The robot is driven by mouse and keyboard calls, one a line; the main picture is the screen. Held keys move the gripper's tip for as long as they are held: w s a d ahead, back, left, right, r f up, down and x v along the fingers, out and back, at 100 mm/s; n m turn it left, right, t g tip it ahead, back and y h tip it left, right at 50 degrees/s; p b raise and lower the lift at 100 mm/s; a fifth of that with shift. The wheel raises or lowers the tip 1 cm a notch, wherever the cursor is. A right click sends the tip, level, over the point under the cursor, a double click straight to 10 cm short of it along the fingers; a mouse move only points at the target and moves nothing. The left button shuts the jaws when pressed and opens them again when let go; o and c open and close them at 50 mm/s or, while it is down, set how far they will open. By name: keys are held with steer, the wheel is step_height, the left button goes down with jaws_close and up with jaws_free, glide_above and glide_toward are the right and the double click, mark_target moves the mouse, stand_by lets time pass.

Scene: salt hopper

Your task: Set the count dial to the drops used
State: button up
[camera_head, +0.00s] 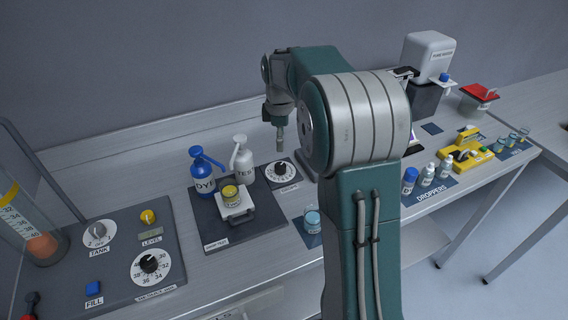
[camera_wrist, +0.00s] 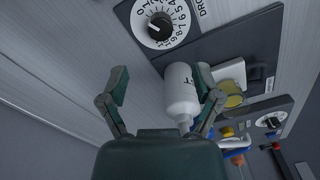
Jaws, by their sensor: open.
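The count dial (camera_head: 281,170) has a black knob on a round white numbered face, on a dark plate on the bench. In the wrist view the dial (camera_wrist: 160,24) is at the top, with part of a "DROPS" label beside it. My gripper (camera_head: 280,148) points down above the dial, apart from it. In the wrist view the two fingers of my gripper (camera_wrist: 163,78) are spread wide, with the knob beyond them. A white bottle (camera_wrist: 181,92) shows between the fingers there; in the head view this bottle (camera_head: 241,158) stands left of my gripper.
Another dial (camera_head: 150,265) sits on the left panel (camera_head: 110,240). Dropper bottles (camera_head: 428,174) stand to the right.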

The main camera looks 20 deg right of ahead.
mark_target(281, 165)
steer(key=f, duration=0.3)
steer(key=shift+a+f, duration=0.2)
steer(key=shift+a, duration=0.2)
steer(key=f, duration=0.2)
steer(key=d+f, duration=0.1)
steer(key=f, duration=0.3)
steer(key=shift+d, duration=0.3)
steer(key=shift+a, duration=0.6)
steer(key=shift+c, duration=0.6)
steer(key=shift+d, duration=0.25)
jaws_close()
